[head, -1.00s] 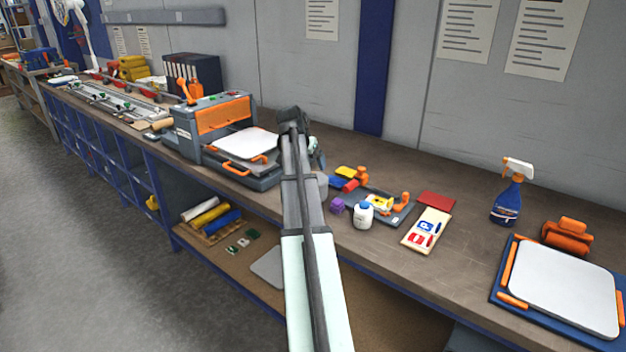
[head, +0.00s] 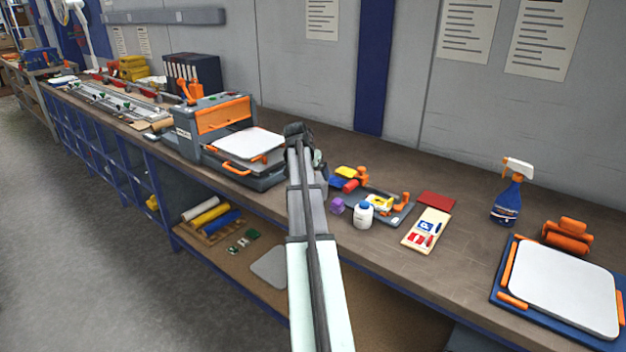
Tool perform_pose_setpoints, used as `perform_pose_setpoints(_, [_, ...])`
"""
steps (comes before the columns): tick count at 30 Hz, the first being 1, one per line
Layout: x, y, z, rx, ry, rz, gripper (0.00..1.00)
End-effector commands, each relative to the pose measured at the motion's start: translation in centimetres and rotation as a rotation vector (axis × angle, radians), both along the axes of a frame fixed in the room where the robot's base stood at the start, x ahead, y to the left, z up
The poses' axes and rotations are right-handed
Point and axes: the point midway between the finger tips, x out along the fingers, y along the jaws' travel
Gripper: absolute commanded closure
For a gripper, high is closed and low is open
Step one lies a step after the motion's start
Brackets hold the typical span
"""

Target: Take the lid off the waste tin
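I cannot make out a waste tin or its lid for sure in the head view; my arm covers part of the bench between the press and the tray. The end of my arm, with my gripper (head: 318,160), is over the bench just right of the orange-and-grey press (head: 222,140). The fingers are mostly hidden behind the wrist, so I cannot see whether they are open or shut, or whether they touch anything. A small white jar (head: 363,216) stands on the bench to the right of my arm.
Right of my arm are a purple block (head: 338,205), a grey tray (head: 403,212) with coloured tools, a sign card (head: 426,231) and a red pad (head: 436,201). A spray bottle (head: 508,195) and a white plate (head: 563,286) are further right. Bare bench lies between.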

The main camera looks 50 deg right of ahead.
Motion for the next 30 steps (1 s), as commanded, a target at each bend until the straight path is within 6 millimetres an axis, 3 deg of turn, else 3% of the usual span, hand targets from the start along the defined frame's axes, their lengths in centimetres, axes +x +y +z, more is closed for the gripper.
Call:
perform_pose_setpoints(2, [0.00,0.02,0.01,0.000,0.000,0.000,0.06])
perform_pose_setpoints(20, [-0.04,0.07,-0.11,0.004,0.002,0.000,0.63])
perform_pose_setpoints(30, [-0.09,0.15,-0.28,0.008,0.003,-0.001,0.65])
